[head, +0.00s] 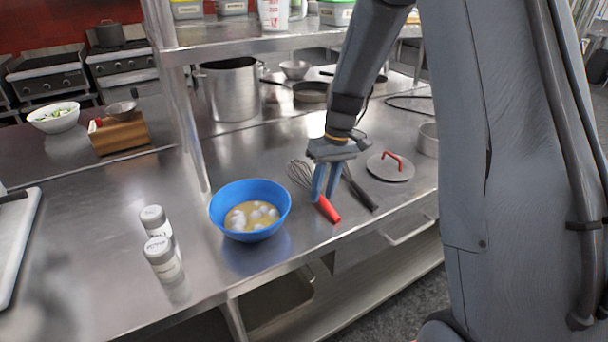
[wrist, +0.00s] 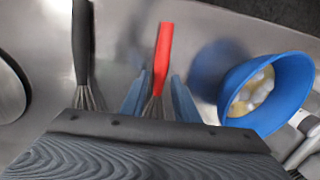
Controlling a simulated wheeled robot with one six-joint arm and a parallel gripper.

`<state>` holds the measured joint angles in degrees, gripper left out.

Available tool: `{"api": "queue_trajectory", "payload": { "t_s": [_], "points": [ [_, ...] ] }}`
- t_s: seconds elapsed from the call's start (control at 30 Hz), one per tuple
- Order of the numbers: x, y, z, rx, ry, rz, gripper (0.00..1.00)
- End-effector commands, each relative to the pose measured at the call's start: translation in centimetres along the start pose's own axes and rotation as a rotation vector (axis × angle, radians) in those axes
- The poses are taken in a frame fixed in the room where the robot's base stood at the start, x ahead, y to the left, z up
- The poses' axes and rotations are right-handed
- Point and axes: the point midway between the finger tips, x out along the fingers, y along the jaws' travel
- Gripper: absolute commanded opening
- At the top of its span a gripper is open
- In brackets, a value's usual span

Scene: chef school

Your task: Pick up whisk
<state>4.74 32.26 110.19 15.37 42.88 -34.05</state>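A whisk with a red handle (head: 328,209) lies on the steel counter, its wire end (head: 299,173) pointing away to the left. A second whisk-like tool with a black handle (head: 360,193) lies to its right. My gripper (head: 324,194) points down at the red-handled whisk with its two blue fingers apart. In the wrist view, the red handle (wrist: 163,58) shows between the fingers of my gripper (wrist: 158,92), with a gap on each side. The black-handled whisk (wrist: 82,45) lies outside the fingers. The whisks' far wire ends are hidden behind the gripper body there.
A blue bowl (head: 272,192) with eggs stands close left of the whisk. Two shakers (head: 163,256) stand farther left. A lid with a red handle (head: 390,172) lies to the right. A shelf post (head: 184,130) rises behind the bowl. The counter's front edge is close by.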

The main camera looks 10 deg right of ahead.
Motion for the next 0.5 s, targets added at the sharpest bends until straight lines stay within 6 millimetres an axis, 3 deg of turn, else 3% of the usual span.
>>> {"api": "queue_trajectory", "payload": {
  "t_s": [0.13, 0.37, 0.5],
  "points": [
    [1.19, 0.01, 0.07, -0.001, -0.001, 0.0, 0.28],
    [1.39, 0.04, 0.04, 0.0, 0.0, 0.001, 0.28],
    [1.37, 0.04, 0.04, 0.0, 0.0, 0.001, 0.08]
  ]
}}
